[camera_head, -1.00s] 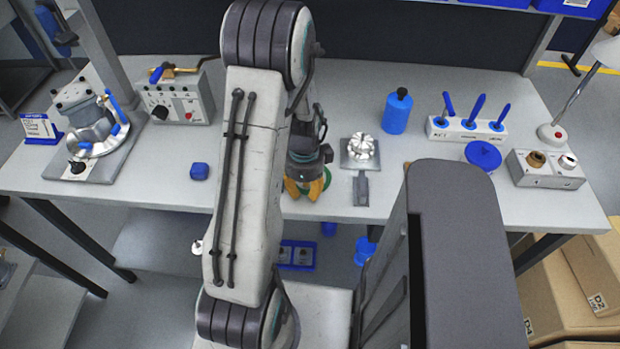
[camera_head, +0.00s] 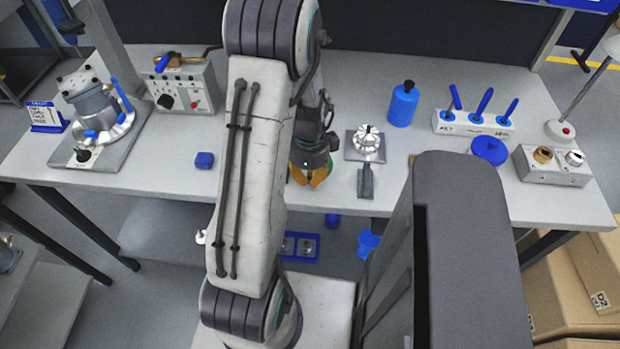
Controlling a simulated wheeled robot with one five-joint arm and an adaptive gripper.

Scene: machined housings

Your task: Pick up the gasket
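My gripper (camera_head: 310,179) has orange fingers and points down over the front edge area of the workbench, left of the small metal part on its plate. A thin green curved edge (camera_head: 329,166) shows just right of the fingers; it may be the gasket, mostly hidden behind my gripper. The fingertips look near the bench surface. Whether they are closed on the green piece is too small and hidden to tell.
My arm crosses the middle.

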